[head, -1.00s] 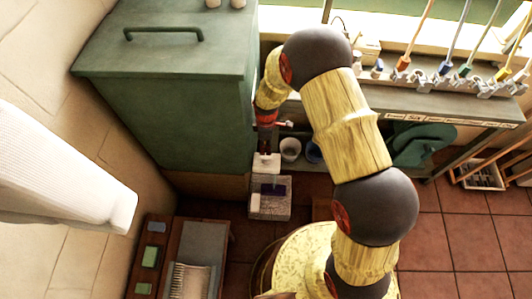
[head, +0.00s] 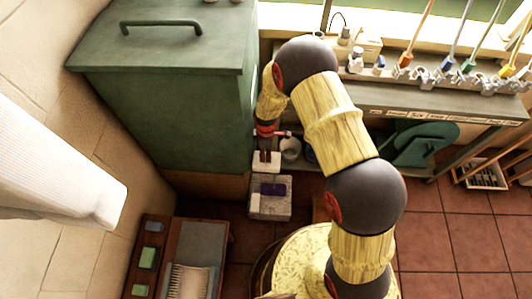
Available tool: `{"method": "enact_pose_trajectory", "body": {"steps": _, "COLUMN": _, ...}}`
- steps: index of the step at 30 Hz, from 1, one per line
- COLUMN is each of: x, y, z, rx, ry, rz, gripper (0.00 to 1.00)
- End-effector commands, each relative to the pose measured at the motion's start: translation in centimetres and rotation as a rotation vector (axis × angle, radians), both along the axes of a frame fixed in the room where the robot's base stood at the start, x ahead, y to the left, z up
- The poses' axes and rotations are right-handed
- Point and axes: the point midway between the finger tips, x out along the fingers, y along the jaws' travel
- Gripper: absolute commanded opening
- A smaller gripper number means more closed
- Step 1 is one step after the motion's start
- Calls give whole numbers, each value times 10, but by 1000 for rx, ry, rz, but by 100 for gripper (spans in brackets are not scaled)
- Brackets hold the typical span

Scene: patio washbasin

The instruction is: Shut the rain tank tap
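The rain tank appears to be the large green box (head: 165,110) with a handle on its lid, at the upper left of the head view. I cannot make out its tap; my arm covers part of the tank's right edge. My gripper (head: 268,157) points down just right of the tank's lower right edge, in front of a small white block. Its dark fingertips are small here, and I cannot tell how far apart they are. Nothing held shows clearly.
A grey crate (head: 270,208) stands on the tiled floor below the gripper. A white cup (head: 290,148) is close to its right. A shelf (head: 400,97) with hanging tools runs along the back right. A wooden bench (head: 150,240) with a brush stands lower left.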

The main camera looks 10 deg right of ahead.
Motion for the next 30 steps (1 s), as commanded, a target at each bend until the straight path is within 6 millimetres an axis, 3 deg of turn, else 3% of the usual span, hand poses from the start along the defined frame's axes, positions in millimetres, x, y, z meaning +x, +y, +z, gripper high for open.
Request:
{"method": "enact_pose_trajectory", "body": {"steps": 16, "x": 0, "y": 0, "z": 0, "rx": 0, "ry": 0, "rz": 0, "gripper": 1}}
{"method": "enact_pose_trajectory", "body": {"steps": 30, "x": 0, "y": 0, "z": 0, "rx": 0, "ry": 0, "rz": -19, "gripper": 0}}
